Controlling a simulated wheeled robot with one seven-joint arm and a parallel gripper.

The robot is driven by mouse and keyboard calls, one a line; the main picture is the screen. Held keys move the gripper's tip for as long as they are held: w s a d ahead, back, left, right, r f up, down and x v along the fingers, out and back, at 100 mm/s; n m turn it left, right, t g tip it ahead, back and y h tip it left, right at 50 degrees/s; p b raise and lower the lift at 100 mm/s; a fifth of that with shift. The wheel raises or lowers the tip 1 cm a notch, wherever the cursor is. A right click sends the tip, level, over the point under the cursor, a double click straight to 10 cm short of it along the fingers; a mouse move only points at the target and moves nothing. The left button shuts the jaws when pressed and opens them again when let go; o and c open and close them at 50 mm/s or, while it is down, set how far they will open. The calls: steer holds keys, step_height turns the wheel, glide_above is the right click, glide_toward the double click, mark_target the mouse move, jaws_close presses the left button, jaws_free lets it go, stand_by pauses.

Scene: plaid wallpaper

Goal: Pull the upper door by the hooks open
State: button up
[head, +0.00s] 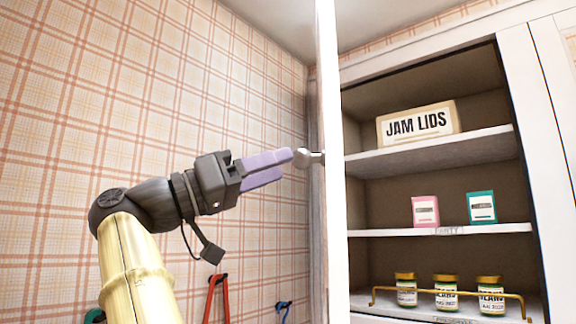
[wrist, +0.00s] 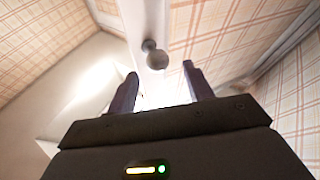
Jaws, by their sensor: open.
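The upper door (head: 329,200) is white and stands open, seen nearly edge-on in the head view. The cupboard's shelves show to its right. A round metal knob (head: 301,158) sticks out from its left side. My gripper (head: 287,164) has purple fingers, open and empty, pointing at the knob. In the head view the fingertips reach up to the knob. In the wrist view the knob (wrist: 156,58) lies between and a little beyond the two dark fingertips (wrist: 160,75). I cannot tell whether they touch. The hooks on the wall are low, with a red item (head: 214,298) and a blue hook (head: 284,308).
The cupboard holds a JAM LIDS box (head: 418,123) on the upper shelf, a pink packet (head: 425,211) and a teal packet (head: 481,207) on the middle one, and several jars (head: 446,293) behind a brass rail (head: 450,291). The plaid wall is at left.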

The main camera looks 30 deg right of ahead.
steer(key=v, duration=1.3)
steer(key=shift+a+f+p, duration=0.2)
steer(key=shift+a+p, duration=0.1)
steer(key=shift+p, duration=0.05)
